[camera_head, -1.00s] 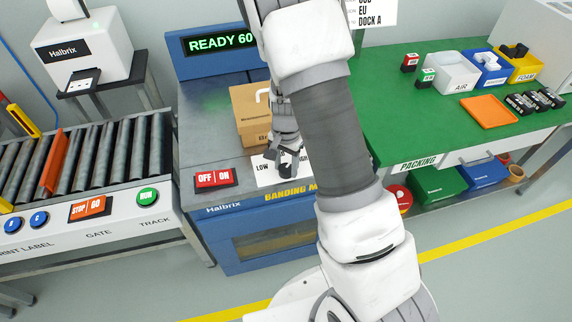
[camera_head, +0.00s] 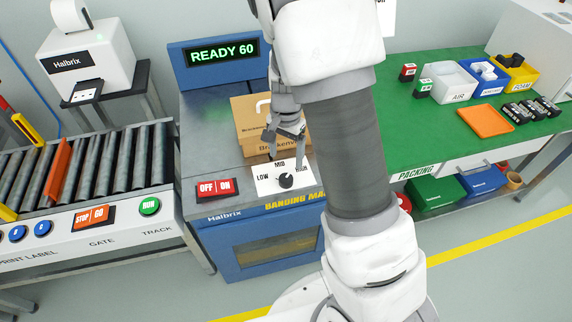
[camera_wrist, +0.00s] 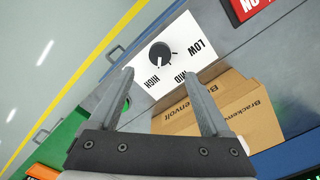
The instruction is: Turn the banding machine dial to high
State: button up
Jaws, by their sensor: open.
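The banding machine dial (camera_head: 286,180) is a round black knob on a white plate (camera_head: 263,187) marked LOW, MID and HIGH. It also shows in the wrist view (camera_wrist: 160,53), where its small pale mark appears to point toward the word HIGH. My gripper (camera_head: 290,134) is open and empty, apart from the dial and in front of the cardboard box in the head view. In the wrist view its two fingers (camera_wrist: 158,86) stand apart, with the plate and dial beyond the tips.
A cardboard box (camera_head: 252,112) stands on the banding machine (camera_head: 204,130) behind the dial plate. The red OFF/ON switch (camera_head: 215,188) is left of the plate. The display (camera_head: 222,53) reads READY 60. The green packing table (camera_head: 420,125) is at right.

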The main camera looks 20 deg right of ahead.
notch_tip(320, 180, up, 8)
jog(key=p, duration=0.1)
jog(key=shift+r, duration=0.1)
dwell(0.4)
jog(key=s+r+n+t+p, duration=0.3)
jog(key=s+r+n, duration=0.6)
jog(key=s+r, duration=1.1)
jog(key=t, duration=0.2)
jog(key=shift+r+t+p, duration=0.25)
jog(key=shift+t+p, duration=0.05)
